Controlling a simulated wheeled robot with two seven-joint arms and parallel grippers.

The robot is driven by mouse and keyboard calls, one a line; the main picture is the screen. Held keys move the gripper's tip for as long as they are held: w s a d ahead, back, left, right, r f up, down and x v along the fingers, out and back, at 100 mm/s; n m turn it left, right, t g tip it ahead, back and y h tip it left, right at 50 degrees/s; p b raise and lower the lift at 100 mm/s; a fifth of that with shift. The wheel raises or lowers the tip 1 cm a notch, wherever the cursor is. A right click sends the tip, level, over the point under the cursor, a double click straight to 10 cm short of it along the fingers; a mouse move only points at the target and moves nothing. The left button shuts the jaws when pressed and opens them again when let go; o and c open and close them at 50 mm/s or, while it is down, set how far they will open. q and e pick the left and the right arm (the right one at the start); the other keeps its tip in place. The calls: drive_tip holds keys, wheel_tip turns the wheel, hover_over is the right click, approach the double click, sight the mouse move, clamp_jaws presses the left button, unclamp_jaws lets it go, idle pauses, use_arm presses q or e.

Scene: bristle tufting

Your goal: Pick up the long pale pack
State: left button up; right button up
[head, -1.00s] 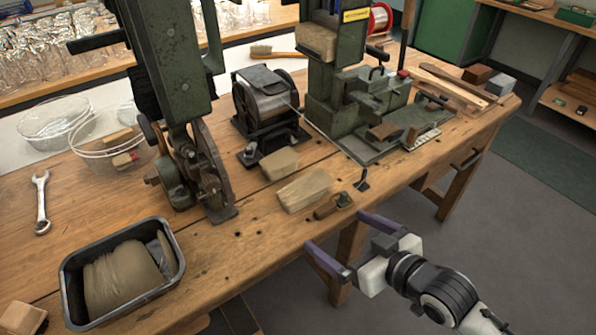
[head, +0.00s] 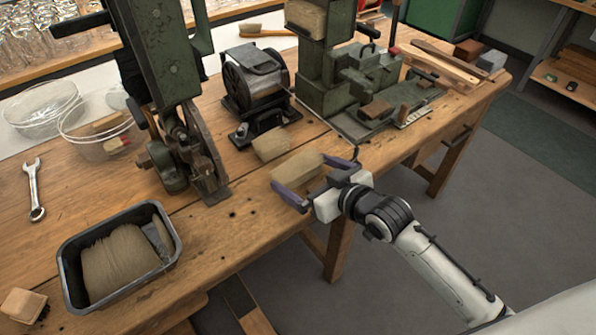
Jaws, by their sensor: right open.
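The long pale pack (head: 301,165) is a tan block lying on the wooden workbench (head: 215,245) near its front edge. My right gripper (head: 301,171) is open, and its purple fingers reach in from the right over the bench edge. One fingertip shows at the pack's near-left side and the other by its right end. I cannot tell whether the fingers touch the pack or are still above it. My left gripper is not in view.
A shorter pale block (head: 270,144) lies just behind the pack. A black motor unit (head: 255,85) and a green machine (head: 345,80) stand behind. Another green machine (head: 170,80) rises at left, with a dark tray (head: 68,275) in front of it.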

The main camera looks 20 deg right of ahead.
drive_tip(key=c, duration=0.9)
